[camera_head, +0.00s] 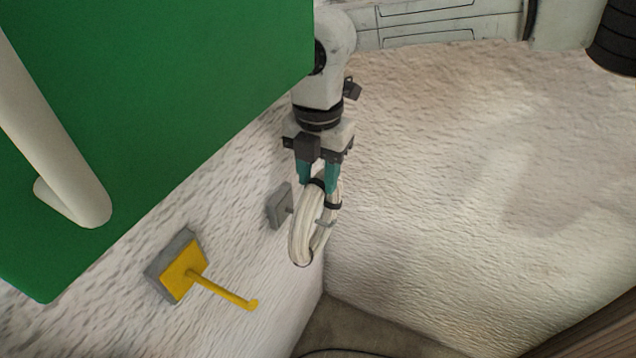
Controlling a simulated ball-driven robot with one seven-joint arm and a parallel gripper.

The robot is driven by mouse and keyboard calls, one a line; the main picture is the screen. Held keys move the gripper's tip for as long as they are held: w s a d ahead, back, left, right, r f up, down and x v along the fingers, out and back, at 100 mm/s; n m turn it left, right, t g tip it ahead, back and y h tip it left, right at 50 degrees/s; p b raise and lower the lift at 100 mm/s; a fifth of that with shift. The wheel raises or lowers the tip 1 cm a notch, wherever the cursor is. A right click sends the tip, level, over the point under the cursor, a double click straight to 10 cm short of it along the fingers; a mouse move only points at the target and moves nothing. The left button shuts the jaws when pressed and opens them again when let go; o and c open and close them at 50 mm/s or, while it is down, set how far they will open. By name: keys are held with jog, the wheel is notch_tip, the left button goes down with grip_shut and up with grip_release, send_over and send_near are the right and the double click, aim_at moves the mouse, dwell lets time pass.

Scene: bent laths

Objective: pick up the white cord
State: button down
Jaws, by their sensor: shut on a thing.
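The white cord (303,236) is a coiled bundle with dark bands around it, near the middle of the head view. My gripper (318,181) points down, its teal fingers shut on the top of the coil at a dark band. The coil hangs below the fingers, close in front of a small grey wall plate (280,206). A short peg on that plate reaches toward the coil. I cannot tell whether the coil still touches the peg.
A yellow hook (222,290) on a grey plate sticks out from the wall at lower left. A large green panel (170,90) with a pale bar (50,130) fills the upper left. The rough white wall (450,190) to the right is bare.

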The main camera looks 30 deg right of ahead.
jog(key=s+d+b, duration=0.2)
jog(key=s+d, duration=0.9)
jog(key=s, duration=0.4)
jog(key=shift+s+d, duration=0.15)
jog(key=shift+s, duration=0.1)
dwell(0.9)
dwell(0.4)
